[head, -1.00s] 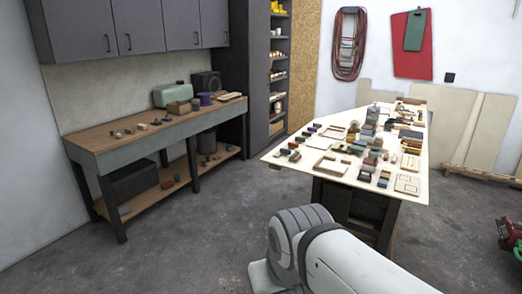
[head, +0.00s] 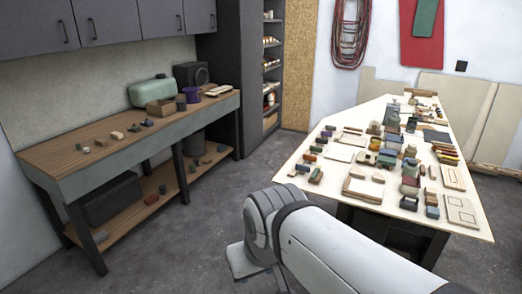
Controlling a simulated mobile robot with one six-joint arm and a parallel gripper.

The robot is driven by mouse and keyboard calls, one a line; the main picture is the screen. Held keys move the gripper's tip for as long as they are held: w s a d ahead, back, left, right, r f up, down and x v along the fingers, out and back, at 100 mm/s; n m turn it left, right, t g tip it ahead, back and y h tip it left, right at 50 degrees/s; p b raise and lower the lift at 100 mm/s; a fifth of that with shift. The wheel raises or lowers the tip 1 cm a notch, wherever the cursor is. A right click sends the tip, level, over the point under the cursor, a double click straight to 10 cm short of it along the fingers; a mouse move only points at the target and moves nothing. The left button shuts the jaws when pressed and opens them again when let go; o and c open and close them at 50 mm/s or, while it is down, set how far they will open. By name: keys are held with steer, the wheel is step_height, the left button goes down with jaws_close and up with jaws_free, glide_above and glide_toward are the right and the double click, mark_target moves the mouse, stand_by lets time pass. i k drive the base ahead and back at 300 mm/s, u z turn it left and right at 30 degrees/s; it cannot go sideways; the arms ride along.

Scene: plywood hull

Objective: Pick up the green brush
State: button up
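A pale plywood table (head: 392,207) on the right carries many small coloured pieces. A dark green piece (head: 388,158) lies among them near the middle, but it is too small to tell whether it is the green brush. I cannot pick out the brush with certainty anywhere in the head view. My white arm crosses the lower middle of the picture, in front of the table's near side.
Shelves (head: 271,68) stand behind. Grey floor (head: 200,225) is clear between workbench and table. Boards lean on the right wall.

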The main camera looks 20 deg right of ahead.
mark_target(318, 167)
steer(key=z, duration=0.05)
steer(key=i, duration=2.8)
steer(key=z, duration=2.3)
